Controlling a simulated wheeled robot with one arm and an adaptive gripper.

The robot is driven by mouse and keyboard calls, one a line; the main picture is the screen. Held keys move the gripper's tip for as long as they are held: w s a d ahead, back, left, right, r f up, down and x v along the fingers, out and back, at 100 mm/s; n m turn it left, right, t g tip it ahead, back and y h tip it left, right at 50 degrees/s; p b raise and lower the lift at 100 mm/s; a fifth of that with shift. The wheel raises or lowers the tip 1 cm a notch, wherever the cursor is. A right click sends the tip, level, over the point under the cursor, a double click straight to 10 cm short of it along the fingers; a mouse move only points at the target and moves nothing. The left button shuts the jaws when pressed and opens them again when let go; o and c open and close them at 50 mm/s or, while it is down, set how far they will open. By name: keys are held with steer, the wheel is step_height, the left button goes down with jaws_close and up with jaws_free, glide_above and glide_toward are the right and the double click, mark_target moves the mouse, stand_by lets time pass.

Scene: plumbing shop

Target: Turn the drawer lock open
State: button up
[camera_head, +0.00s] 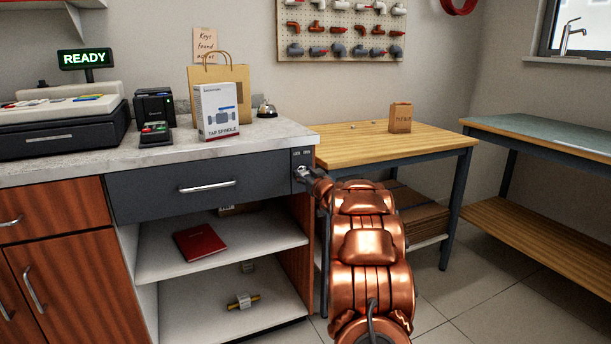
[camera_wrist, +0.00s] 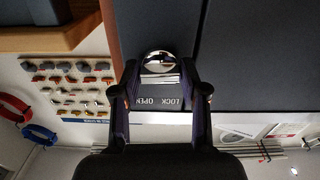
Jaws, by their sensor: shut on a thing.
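The dark grey drawer (camera_head: 150,195) sits under the counter top and looks shut. The drawer lock's dark plate (camera_head: 302,155) is at its right end. In the wrist view the plate (camera_wrist: 158,101) reads "LOCK" and "OPEN" upside down, with a round chrome lock face (camera_wrist: 158,60) beside the words. My gripper (camera_head: 305,176) is at the lock, coming from the lower right. In the wrist view my gripper (camera_wrist: 160,78) has its two fingers on either side of the lock's silver turning piece and is shut on it. The fingertips partly hide its contact sides, and its exact turn is unclear.
The counter (camera_head: 265,133) holds a boxed tap spindle (camera_head: 217,112), a paper bag (camera_head: 240,78) and a bell (camera_head: 267,108). Open shelves below hold a red book (camera_head: 199,243). A wooden table (camera_head: 350,145) stands close on the right. The floor at the lower right is clear.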

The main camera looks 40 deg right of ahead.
steer(key=n, duration=0.3)
steer(key=shift+n, duration=0.4)
steer(key=shift+f+n+b, duration=0.1)
steer(key=shift+n+b, duration=3.2)
steer(key=shift+n, duration=2.9)
steer(key=o, duration=1.1)
steer(key=shift+o, duration=0.2)
steer(key=shift+s, duration=0.1)
